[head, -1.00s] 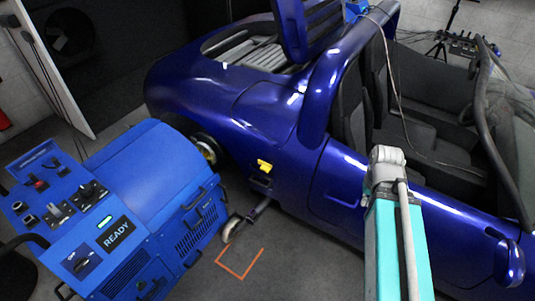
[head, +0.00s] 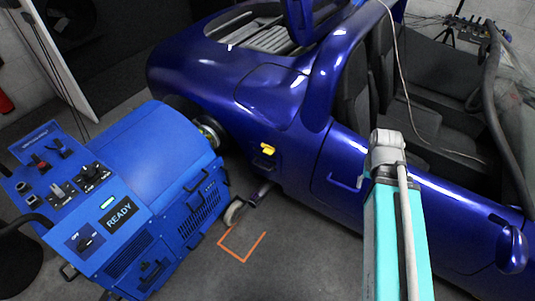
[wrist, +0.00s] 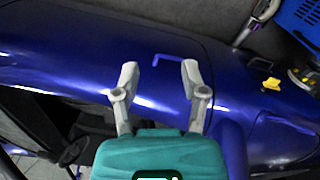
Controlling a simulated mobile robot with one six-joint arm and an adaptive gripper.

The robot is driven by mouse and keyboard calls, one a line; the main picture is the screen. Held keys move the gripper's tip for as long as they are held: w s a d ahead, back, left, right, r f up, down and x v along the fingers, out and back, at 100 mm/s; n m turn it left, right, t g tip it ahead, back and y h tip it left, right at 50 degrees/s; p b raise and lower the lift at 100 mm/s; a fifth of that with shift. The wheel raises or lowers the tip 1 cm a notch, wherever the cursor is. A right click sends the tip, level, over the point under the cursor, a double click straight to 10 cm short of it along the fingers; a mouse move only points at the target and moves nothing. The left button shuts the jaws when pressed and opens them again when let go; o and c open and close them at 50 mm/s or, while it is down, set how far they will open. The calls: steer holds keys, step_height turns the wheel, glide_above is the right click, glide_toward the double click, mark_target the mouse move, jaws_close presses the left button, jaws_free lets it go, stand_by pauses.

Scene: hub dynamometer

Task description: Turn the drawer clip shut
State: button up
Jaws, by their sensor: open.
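The blue dynamometer cabinet (head: 155,165) stands at the left in the head view, with a lit READY panel. A small dark fitting (head: 152,270) sits low on its front; I cannot tell whether this is the drawer clip or how it is turned. My gripper (wrist: 160,75) is open and empty in the wrist view, its two pale fingers wide apart. It is over the side of the blue car, near the car's door handle (wrist: 180,57), and well away from the cabinet.
The blue car (head: 290,130) fills the middle and right. A yellow piece (head: 267,149) sits on its side. An orange corner mark (head: 240,257) lies on open grey floor in front.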

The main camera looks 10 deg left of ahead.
steer(key=o, duration=0.4)
steer(key=f+b, duration=0.1)
steer(key=w+f, duration=0.1)
steer(key=f+b, duration=0.1)
steer(key=shift+w+a+f+h+b, duration=0.1)
steer(key=shift+w+a+h+b, duration=0.2)
steer(key=shift+w+a+h, duration=0.1)
steer(key=shift+o, duration=0.2)
steer(key=w+a+f+m+t+h+b, duration=0.1)
steer(key=w+a+f+t+h+b, duration=0.1)
steer(key=w+f+b, duration=0.3)
step_height(320, 180, down, 2)
steer(key=a+h+b, duration=0.1)
steer(key=b, duration=0.3)
steer(key=shift+w+a+f+m, duration=0.2)
steer(key=shift+a+m, duration=0.2)
steer(key=m+t+h+b, duration=0.15)
steer(key=t+b, duration=1.35)
steer(key=b, duration=1.9)
glide_toward(268, 151)
steer(key=v, duration=0.4)
steer(key=shift+f, duration=0.25)
steer(key=shift+w, duration=0.25)
steer(key=x, duration=1.3)
steer(key=shift+w+d+f, duration=0.1)
steer(key=shift+w+d, duration=0.05)
steer(key=shift+w, duration=0.05)
